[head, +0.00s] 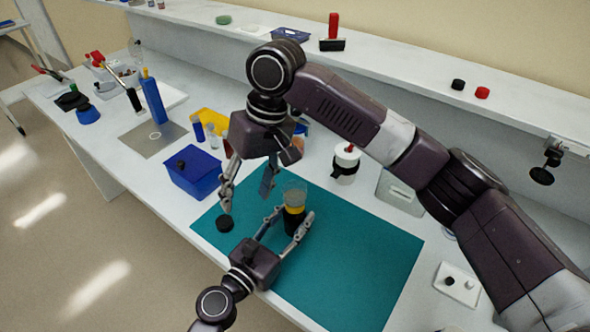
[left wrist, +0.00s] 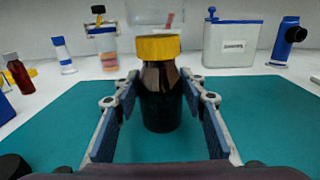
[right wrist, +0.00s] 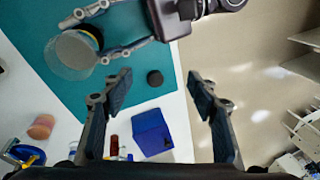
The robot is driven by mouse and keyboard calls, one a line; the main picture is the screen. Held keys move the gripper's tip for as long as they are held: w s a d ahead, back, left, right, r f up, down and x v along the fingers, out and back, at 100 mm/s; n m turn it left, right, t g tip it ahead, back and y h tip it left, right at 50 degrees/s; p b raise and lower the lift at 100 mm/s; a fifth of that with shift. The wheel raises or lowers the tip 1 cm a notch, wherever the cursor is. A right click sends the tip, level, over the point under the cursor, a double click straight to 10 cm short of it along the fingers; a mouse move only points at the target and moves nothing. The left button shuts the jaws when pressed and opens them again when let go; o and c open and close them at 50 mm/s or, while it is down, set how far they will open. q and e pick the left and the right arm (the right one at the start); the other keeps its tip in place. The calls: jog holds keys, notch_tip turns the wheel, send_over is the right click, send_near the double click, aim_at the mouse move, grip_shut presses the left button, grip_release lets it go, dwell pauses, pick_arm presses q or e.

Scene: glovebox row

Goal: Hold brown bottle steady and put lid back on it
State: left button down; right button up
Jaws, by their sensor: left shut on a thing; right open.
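The brown bottle (head: 293,221) stands upright on the teal mat, dark, with a yellow band and a clear part above it. My left gripper (head: 291,212) is shut on its sides; the left wrist view also shows the bottle (left wrist: 161,105) between the fingers. A black round lid (head: 224,224) lies on the mat near its left edge, apart from the bottle. It also shows in the right wrist view (right wrist: 155,78), between the fingertips in the picture. My right gripper (head: 246,196) is open and empty above the mat, one fingertip just over the lid.
A blue bin (head: 193,178) stands left of the mat. A white container with a black band (head: 345,165) and a grey box (head: 398,190) stand behind. Small bottles and a yellow tray (head: 212,122) are at back left. The mat's front right (head: 350,270) is clear.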

jog(key=n, duration=0.6)
jog(key=r+n+h, duration=0.2)
jog(key=n+h, duration=0.1)
jog(key=n, duration=1.4)
send_over(295, 189)
jog(key=a, duration=0.2)
jog(key=shift+s+d+f+t, duration=0.2)
jog(key=shift+s+t, duration=0.1)
jog(key=shift+t, duration=0.1)
jog(key=shift+w+d+r+n, duration=0.15)
jog(key=shift+d+n, duration=0.25)
jog(key=shift+n, duration=0.35)
jog(key=shift+w+d+n, duration=0.15)
jog(key=shift+d+n, duration=0.25)
jog(key=shift+n, duration=0.35)
jog(key=shift+f, duration=4)
